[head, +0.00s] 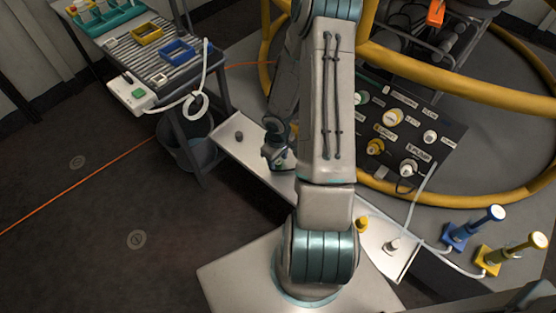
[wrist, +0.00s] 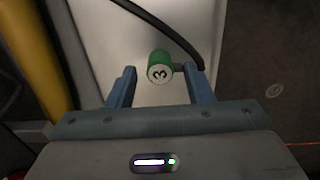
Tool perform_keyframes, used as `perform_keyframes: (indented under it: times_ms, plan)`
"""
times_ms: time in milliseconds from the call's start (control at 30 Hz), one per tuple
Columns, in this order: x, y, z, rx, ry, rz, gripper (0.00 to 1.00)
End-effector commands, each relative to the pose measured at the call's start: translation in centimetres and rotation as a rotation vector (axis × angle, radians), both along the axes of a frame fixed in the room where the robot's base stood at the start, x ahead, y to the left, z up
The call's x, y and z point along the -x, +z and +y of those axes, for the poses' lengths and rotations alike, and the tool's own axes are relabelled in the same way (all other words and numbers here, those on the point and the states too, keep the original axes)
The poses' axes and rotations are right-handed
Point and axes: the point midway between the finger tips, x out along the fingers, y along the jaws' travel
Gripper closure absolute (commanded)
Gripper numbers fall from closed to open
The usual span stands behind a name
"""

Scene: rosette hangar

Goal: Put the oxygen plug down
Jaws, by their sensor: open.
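A green plug with a pale end face marked "3" (wrist: 158,68) is on or just above a white shelf (wrist: 130,40). No wording on it says oxygen. A dark stub or hose end touches its right side. My gripper (wrist: 161,80) is open, with one blue finger on each side of the plug and gaps showing. In the head view my gripper (head: 277,150) is low over the left part of the white shelf (head: 225,145). My arm hides much of the shelf there, and I cannot make out the green plug.
A small dark knob (head: 238,135), a yellow plug (head: 361,224) and a white plug (head: 392,245) stand on the shelf. A labelled port panel (head: 400,125) lies behind, inside yellow rails (head: 450,82). A bench (head: 150,55) stands left. Blue (head: 475,228) and yellow (head: 515,253) handles stand right.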

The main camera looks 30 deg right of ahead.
Motion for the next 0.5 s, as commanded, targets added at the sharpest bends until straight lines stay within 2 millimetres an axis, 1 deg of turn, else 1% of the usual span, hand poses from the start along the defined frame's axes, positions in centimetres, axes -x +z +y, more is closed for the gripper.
perform_keyframes:
  times_ms: [33, 200, 300, 400, 500]
  plan:
    - [0.0, 1.7, -0.1, 0.001, -0.003, -0.001, 0.53]
    - [0.0, 5.5, -0.1, 0.001, -0.003, -0.003, 0.53]
    - [0.0, 7.4, -0.1, 0.001, -0.002, -0.001, 0.53]
    - [0.0, 8.8, 0.0, 0.001, -0.001, -0.001, 0.53]
    - [0.0, 9.7, -0.1, 0.0, -0.001, 0.0, 0.53]
